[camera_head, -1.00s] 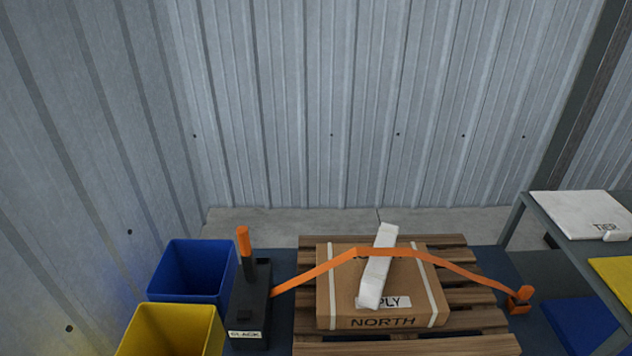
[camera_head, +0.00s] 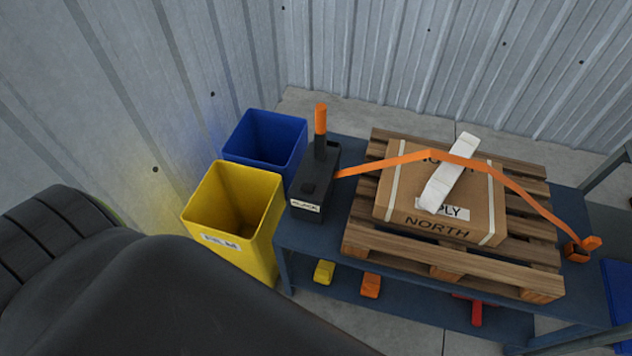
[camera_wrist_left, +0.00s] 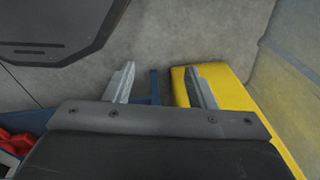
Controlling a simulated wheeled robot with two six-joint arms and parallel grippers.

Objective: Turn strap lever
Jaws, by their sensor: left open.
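The strap lever (camera_head: 321,120) stands upright with an orange grip on a black ratchet box (camera_head: 316,184) at the left end of the table. An orange strap (camera_head: 395,161) runs from the box over a cardboard carton (camera_head: 395,205) to an orange hook (camera_head: 578,249) at the right. My left gripper (camera_wrist_left: 160,84) shows only in the left wrist view. Its two fingers are apart with nothing between them, above the floor and the yellow bin. The lever is not in that view. My right gripper is not in view.
A yellow bin (camera_head: 218,248) and a blue bin (camera_head: 262,138) stand left of the box. The carton lies on a wooden pallet (camera_head: 400,252) on the blue table (camera_head: 300,242). Yellow (camera_head: 324,272) and orange (camera_head: 370,285) pieces sit on the lower shelf. A metal wall is behind.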

